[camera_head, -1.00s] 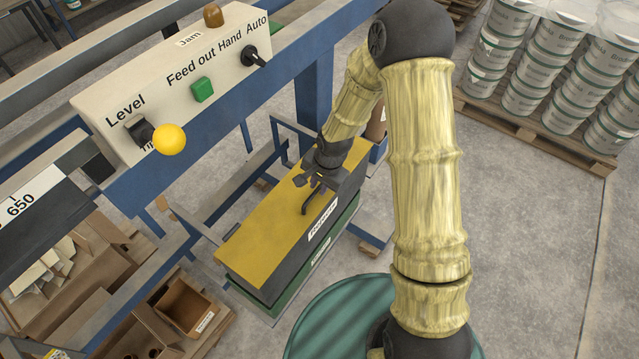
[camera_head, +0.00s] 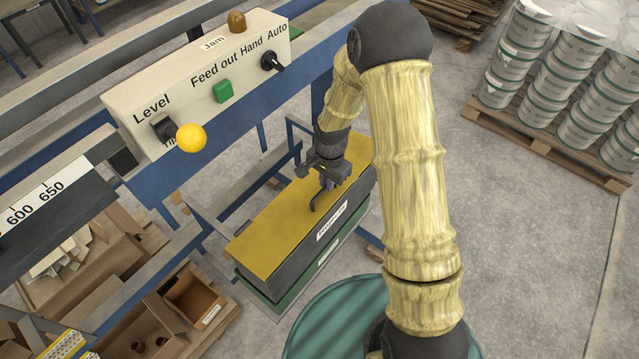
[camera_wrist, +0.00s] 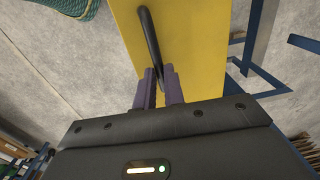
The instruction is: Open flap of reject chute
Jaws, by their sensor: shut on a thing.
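The reject chute is a dark grey box (camera_head: 262,282) with a yellow flap (camera_head: 265,240) on top. The flap lies over the box with no clear gap at its edges. A black curved handle (camera_head: 318,201) stands up from the flap. My gripper (camera_head: 326,183) is over the right half of the flap. In the wrist view my gripper (camera_wrist: 160,82) has its two purple-grey fingers on either side of the black handle (camera_wrist: 150,40), shut on it. The yellow flap (camera_wrist: 190,40) fills the middle of that view, and my gripper hides part of it.
A control panel (camera_head: 195,75) with a yellow knob (camera_head: 191,138) and green button (camera_head: 223,92) is left of my arm on a blue frame. A green drum (camera_head: 335,320) stands in front. Stacked pails (camera_head: 570,60) are at back right. Open floor lies right.

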